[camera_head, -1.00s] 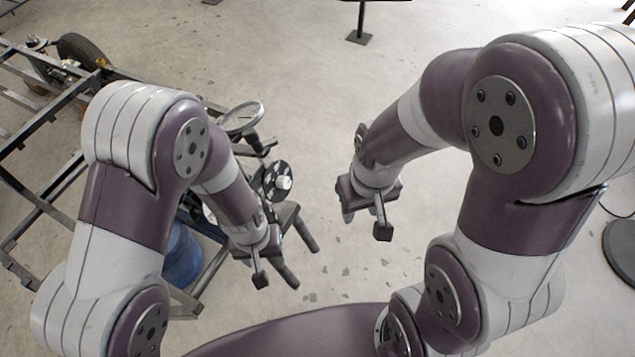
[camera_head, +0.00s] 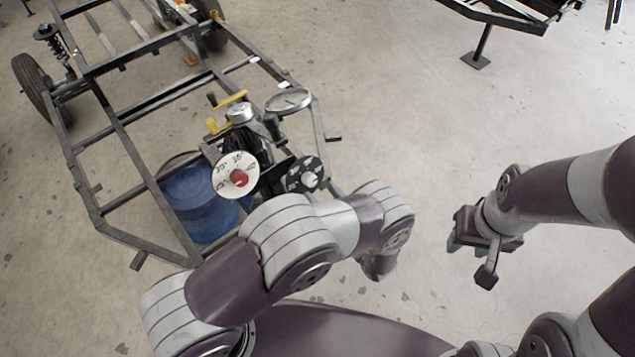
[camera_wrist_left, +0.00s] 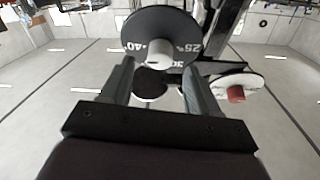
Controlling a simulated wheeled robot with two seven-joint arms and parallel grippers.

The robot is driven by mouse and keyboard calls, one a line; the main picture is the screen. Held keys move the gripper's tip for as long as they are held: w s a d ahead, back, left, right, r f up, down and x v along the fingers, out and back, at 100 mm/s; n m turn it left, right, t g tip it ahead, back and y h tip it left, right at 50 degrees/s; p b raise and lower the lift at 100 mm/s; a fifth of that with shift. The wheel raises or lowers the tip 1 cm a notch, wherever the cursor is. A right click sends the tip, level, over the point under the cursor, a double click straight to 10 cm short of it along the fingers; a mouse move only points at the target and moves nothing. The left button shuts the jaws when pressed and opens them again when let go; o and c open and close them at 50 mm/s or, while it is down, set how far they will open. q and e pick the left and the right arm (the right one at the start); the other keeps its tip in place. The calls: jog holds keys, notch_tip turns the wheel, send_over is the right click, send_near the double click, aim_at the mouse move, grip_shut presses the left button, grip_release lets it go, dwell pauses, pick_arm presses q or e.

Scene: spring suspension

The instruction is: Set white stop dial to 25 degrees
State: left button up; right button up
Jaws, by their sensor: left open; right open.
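A white dial (camera_head: 224,168) with a red knob (camera_head: 239,178) faces me on the stand; angle numbers mark its face. Right of it is a black dial (camera_head: 296,179) with a white knob (camera_head: 308,180). In the left wrist view, the black dial (camera_wrist_left: 125,25) and its white knob (camera_wrist_left: 160,52) are straight ahead, and the white dial (camera_wrist_left: 255,84) with its red knob (camera_wrist_left: 236,94) is to the right. My left gripper (camera_wrist_left: 157,66) is open, its fingers pointing toward the white knob; contact is unclear. The arm hides it in the head view. My right gripper (camera_head: 468,232) is open, away from the dials.
A dark metal frame (camera_head: 110,140) with wheels fills the left. A blue drum (camera_head: 195,205) stands below the white dial. A round gauge (camera_head: 288,101) and a yellow part (camera_head: 222,124) sit above the dials. Open floor (camera_head: 400,100) lies to the right.

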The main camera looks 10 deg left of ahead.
aim_at(313, 183)
pick_arm(q)
jog(key=x, duration=0.3)
jog(key=shift+s, duration=0.1)
jog(key=shift+w+a, duration=0.25)
jog(key=shift+w, duration=0.1)
jog(key=c, duration=1)
jog(key=shift+c, duration=0.2)
